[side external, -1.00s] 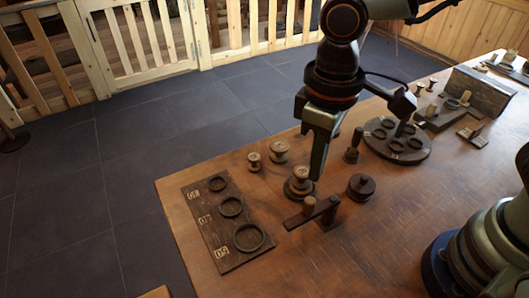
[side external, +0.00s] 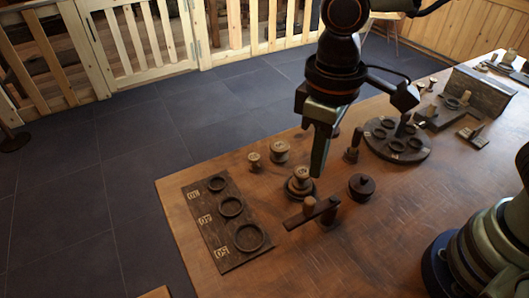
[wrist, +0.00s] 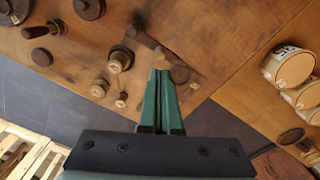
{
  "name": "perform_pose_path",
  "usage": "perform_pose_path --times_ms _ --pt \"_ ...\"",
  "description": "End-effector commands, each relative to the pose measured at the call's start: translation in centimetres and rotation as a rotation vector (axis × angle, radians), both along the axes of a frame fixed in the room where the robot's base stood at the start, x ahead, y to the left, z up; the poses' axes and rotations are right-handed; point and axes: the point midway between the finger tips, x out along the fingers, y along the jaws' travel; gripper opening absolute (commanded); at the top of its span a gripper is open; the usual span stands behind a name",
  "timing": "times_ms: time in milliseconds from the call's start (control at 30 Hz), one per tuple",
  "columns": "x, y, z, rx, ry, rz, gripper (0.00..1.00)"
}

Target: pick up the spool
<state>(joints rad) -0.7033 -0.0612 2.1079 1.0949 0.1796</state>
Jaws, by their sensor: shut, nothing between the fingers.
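In the wrist view the based spool (wrist: 120,60), the second (wrist: 99,88) and the smallest (wrist: 121,100) lie left of the fingers. My gripper (side external: 317,173) points down, its fingertips just right of the based spool in the side view. In the wrist view my gripper (wrist: 162,74) has its two green fingers together, empty. Its height above the table is hard to tell.
A dark numbered board (side external: 207,218) with rings lies at the left table edge. A bar with a post (side external: 309,206) lies in front of the based spool. A dark lidded pot (side external: 361,187) and an upright peg (side external: 352,153) stand to the right, near a round ring tray (side external: 397,153).

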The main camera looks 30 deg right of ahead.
Motion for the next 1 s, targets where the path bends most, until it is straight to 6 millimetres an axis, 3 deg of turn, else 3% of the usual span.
perform_pose_path --times_ms 433,467,633,1000 --pt "0.00 0.00 0.00 0.000 0.000 0.000 0.00" --pt "0.00 0.00 0.00 0.000 0.000 0.000 0.08" --pt "0.00 0.00 0.00 0.000 0.000 0.000 0.72" --pt "0.31 0.08 -0.01 0.000 0.000 -0.032 0.72"
